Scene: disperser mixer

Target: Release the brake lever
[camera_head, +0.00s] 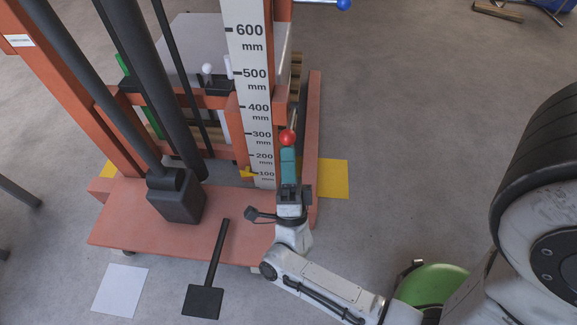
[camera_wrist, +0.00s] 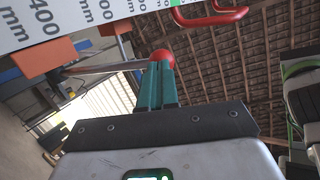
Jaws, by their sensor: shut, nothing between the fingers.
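A lever with a round red knob (camera_head: 288,138) sits at the right side of the orange machine, beside the white millimetre scale. In the wrist view the red knob (camera_wrist: 161,57) shows at the end of a grey rod (camera_wrist: 110,66) that runs to the left. My gripper (camera_head: 288,151) has teal fingers pressed together, with nothing between them. Its fingertips (camera_wrist: 157,66) lie right at the knob in both views and cover part of it in the wrist view. I cannot tell whether they touch it.
The orange machine base (camera_head: 150,225) is below and left of my gripper. A black foot pedal (camera_head: 204,301) sticks out at the front. The white scale (camera_head: 250,100) stands close on the left. A red curved handle (camera_wrist: 210,15) shows above in the wrist view. Floor to the right is open.

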